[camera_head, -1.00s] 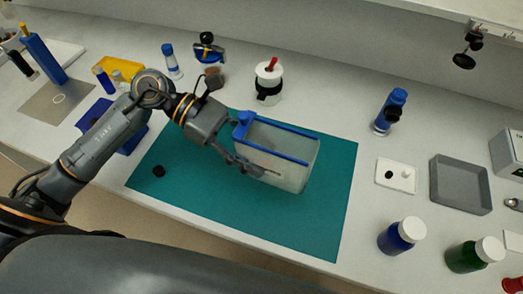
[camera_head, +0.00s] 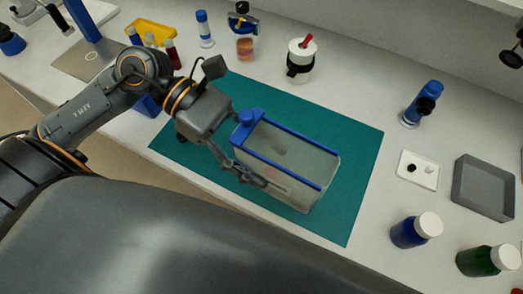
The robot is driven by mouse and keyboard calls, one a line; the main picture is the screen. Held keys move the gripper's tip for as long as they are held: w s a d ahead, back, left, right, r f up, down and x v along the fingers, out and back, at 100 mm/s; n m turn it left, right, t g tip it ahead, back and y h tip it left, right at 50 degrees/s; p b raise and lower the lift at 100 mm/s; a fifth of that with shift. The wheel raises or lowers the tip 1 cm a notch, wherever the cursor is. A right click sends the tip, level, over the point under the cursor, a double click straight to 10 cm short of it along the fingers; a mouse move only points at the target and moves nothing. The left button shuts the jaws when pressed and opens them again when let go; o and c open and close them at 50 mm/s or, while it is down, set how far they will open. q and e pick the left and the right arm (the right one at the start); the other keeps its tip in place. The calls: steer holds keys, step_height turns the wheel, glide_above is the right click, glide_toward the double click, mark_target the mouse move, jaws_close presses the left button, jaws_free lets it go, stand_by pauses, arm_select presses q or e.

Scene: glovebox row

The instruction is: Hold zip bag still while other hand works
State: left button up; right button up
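The zip bag (camera_head: 302,152), a clear pouch with a blue zip rim and a blue slider at its left corner, stands on the teal mat (camera_head: 350,190). My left gripper (camera_head: 262,182) is at the near left side of the bag, with its fingers pointing along the bag's lower side. One finger lies across the front of the bag; whether the other is inside or behind it is hidden, so I cannot tell if the fingers are closed on it. My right gripper is not in view.
A white jar with a red-tipped lid (camera_head: 301,60) stands behind the mat. To the right are a blue bottle (camera_head: 422,104), a white plate (camera_head: 417,170), a grey tray (camera_head: 485,187), a blue jar (camera_head: 415,230) and a green jar (camera_head: 486,260). The mat's right part is bare.

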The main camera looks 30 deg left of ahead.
arm_select(q)
steer(key=shift+w+a+f+b, duration=0.15)
steer(key=shift+w+f+b, duration=2.05)
steer(key=shift+w+b, duration=0.15)
steer(key=shift+w+a+f+b, duration=0.1)
steer(key=shift+w+f+b, duration=2.1)
steer(key=shift+w, duration=0.1)
steer(key=shift+w+f+b, duration=0.7)
steer(key=shift+w+b, duration=0.05)
steer(key=shift+w, duration=0.15)
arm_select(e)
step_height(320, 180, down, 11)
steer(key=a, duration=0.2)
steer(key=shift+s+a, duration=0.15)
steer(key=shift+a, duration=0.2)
arm_select(q)
steer(key=shift+w+f, duration=0.15)
steer(key=shift+f, duration=0.05)
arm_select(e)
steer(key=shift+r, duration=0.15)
arm_select(q)
steer(key=shift+f, duration=0.1)
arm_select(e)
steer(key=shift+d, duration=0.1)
